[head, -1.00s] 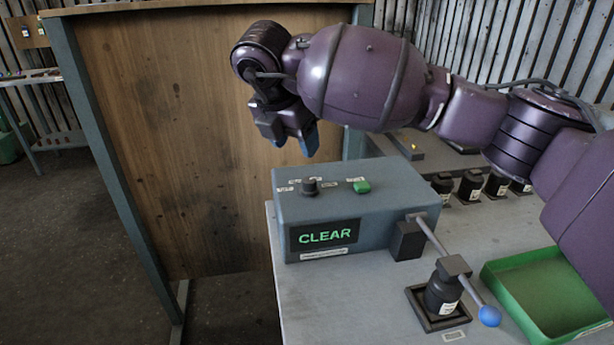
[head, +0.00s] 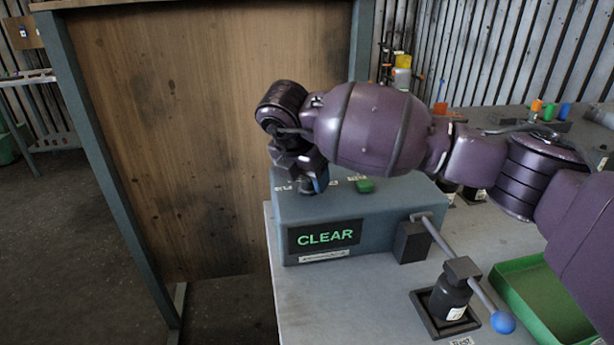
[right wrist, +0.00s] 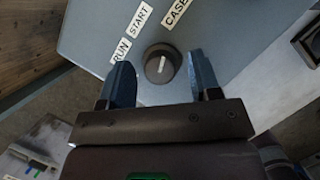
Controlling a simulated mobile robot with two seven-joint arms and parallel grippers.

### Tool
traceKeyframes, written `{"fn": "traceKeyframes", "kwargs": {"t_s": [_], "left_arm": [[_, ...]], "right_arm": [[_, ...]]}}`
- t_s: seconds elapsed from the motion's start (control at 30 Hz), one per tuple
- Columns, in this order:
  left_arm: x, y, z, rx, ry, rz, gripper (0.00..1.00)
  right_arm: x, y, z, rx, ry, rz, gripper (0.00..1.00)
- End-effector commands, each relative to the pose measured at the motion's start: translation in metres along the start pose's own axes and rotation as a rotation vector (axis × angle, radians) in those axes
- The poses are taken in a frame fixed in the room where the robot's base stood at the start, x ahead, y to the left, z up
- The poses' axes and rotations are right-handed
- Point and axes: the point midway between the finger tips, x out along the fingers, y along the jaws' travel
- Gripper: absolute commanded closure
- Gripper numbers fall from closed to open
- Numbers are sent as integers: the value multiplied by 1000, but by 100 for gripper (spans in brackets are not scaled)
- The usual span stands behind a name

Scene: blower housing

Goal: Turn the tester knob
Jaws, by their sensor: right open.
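The tester (head: 385,222) is a blue-grey box on the bench, with a screen (head: 325,237) that reads CLEAR in green. Its black knob (right wrist: 161,63) with a white pointer line shows in the right wrist view, next to RUN, START and CASE labels. My right gripper (right wrist: 163,75) is open, with one blue finger on each side of the knob and a gap on both sides. In the head view my right gripper (head: 317,182) is over the tester's top and hides the knob. My left gripper is not in view.
A green button (head: 364,185) is on the tester's top, right of my gripper. A lever with a blue ball (head: 502,322) reaches over a black canister (head: 449,299) in front. A green tray (head: 506,298) sits at right. Bottles stand behind.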

Motion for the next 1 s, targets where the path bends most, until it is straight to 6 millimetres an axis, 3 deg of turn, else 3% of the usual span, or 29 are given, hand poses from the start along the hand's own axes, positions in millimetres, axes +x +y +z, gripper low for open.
{"fn": "traceKeyframes", "kwargs": {"t_s": [0.23,0.53,1.0], "left_arm": [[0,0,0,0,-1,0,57],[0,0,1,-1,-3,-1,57],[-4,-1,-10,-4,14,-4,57]], "right_arm": [[0,0,0,0,-1,0,44],[0,0,0,0,-1,0,90],[-3,-2,1,-109,-3,46,91]]}}
